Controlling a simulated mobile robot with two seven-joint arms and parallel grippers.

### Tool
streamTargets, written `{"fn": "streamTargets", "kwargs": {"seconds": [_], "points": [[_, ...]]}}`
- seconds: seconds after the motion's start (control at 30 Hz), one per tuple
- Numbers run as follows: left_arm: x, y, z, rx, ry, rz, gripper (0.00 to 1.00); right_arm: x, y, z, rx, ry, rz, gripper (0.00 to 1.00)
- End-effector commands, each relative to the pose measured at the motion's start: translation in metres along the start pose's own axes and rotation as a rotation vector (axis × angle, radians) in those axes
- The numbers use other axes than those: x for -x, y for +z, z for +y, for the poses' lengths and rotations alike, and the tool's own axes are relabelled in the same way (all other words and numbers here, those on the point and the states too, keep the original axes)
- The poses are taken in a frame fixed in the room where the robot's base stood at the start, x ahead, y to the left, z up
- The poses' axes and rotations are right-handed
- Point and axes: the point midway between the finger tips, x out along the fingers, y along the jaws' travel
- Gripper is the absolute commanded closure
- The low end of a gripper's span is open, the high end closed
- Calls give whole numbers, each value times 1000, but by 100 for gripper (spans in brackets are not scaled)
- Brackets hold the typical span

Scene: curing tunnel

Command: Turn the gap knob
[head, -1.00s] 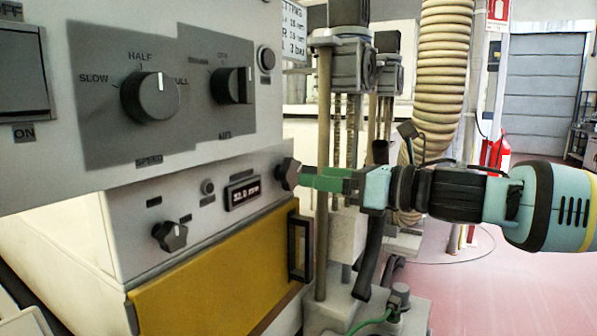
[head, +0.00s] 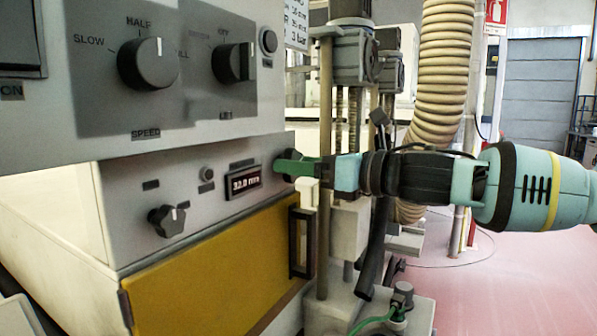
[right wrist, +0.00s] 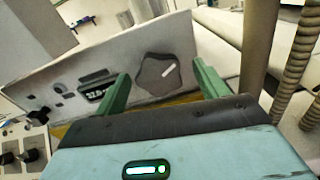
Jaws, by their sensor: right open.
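A dark star-shaped knob (right wrist: 168,74) with a white mark sits on the grey lower panel, right of a small display (head: 243,181) that reads about 32.0 mm. In the right wrist view it lies between the green fingers of my right gripper (right wrist: 160,72), which are open, one on each side. I cannot tell whether they touch it. In the head view my right gripper (head: 284,164) is at the panel and hides most of this knob. My left gripper is not in view.
The upper panel has a SPEED dial (head: 147,63) and another dial (head: 234,62). A yellow door (head: 220,280) with a dark handle (head: 301,243) is below. A post (head: 324,170) and a ribbed hose (head: 445,70) stand close to my right arm.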

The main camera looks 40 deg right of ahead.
Motion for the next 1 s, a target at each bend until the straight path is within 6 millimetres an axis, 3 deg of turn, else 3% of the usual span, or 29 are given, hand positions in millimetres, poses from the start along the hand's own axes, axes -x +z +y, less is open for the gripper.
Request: {"fn": "streamTargets", "kwargs": {"seconds": [0.53, 0.87, 1.0], "points": [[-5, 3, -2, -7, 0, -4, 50, -9, 0, 2, -1, 3, -1, 27], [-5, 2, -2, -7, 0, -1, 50, -9, 0, 2, -1, 3, -1, 69], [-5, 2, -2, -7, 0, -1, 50, -9, 0, 2, -4, 3, -1, 72]]}}
